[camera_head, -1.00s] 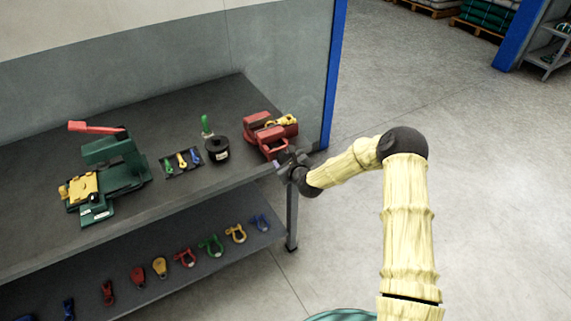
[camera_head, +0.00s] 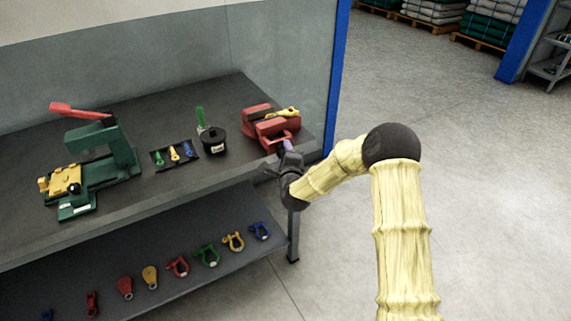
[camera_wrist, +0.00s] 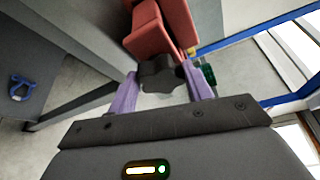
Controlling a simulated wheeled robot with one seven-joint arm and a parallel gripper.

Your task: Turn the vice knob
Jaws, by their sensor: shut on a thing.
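The red vice (camera_head: 257,116) stands at the right end of the workbench, with a yellow item (camera_head: 286,112) on top. Its red body also shows at the top of the wrist view (camera_wrist: 168,30). The dark, lobed vice knob (camera_wrist: 160,76) sits in front of that body, between my purple fingers. My gripper (camera_wrist: 163,88) is shut on the knob, one finger on each side. In the head view my gripper (camera_head: 288,147) is at the vice's front, above the bench's front edge, and the knob is hidden there.
The bench top (camera_head: 205,178) also holds a black pot (camera_head: 214,143), a tray of small coloured tools (camera_head: 174,153) and a green press (camera_head: 110,150). Shackles lie on the lower shelf (camera_head: 190,281). A blue post (camera_head: 338,70) stands right of the vice. The floor at right is open.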

